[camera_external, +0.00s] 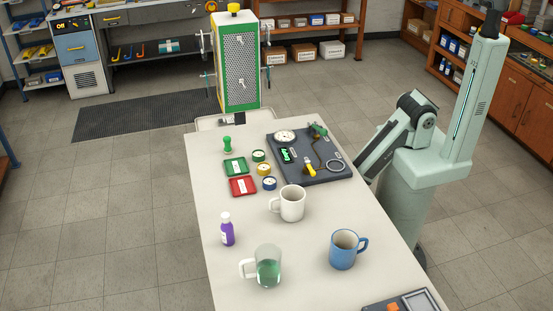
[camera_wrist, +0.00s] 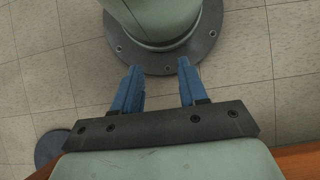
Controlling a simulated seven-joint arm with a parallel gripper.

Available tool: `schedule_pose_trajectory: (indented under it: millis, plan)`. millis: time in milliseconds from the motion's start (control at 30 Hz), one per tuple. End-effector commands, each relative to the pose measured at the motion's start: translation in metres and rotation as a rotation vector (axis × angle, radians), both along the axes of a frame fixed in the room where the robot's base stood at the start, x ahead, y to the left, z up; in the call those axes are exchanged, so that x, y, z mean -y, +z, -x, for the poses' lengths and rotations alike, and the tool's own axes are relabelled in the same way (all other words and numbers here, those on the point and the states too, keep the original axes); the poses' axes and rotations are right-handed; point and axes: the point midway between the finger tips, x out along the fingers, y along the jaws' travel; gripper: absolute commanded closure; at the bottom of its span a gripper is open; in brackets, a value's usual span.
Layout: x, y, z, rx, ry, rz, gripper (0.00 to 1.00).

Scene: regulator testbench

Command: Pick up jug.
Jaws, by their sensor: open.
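A clear jug (camera_external: 268,270) with green liquid and a white handle on its left stands upright near the front of the table in the external view. A white mug (camera_external: 292,204) stands behind it, and a blue mug (camera_external: 343,250) stands to its right. My gripper (camera_wrist: 159,72) shows in the wrist view with two blue fingers spread apart and nothing between them. It is over the floor by my base, away from the jug. My gripper cannot be made out in the external view, and the jug is not in the wrist view.
The table (camera_external: 225,290) also holds a purple bottle (camera_external: 227,231) left of the jug, green (camera_external: 235,167) and red (camera_external: 243,187) trays, small round gauges, and a dark board (camera_external: 318,170) with a regulator. A dark device (camera_external: 400,303) sits at the front right edge.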

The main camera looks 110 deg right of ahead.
Motion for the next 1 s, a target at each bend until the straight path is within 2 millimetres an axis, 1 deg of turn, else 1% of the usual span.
schedule_pose_trajectory:
  millis: [467,633,867,1000]
  plan:
    - [0.0,0.0,0.0,0.0,0.0,0.0,0.57]
    - [0.0,0.0,0.0,0.0,0.0,0.0,0.73]
    - [-0.0002,0.0,-0.0004,0.001,0.002,-0.001,0.74]
    - [-0.0062,-0.0006,-0.0078,0.016,0.041,-0.019,0.74]
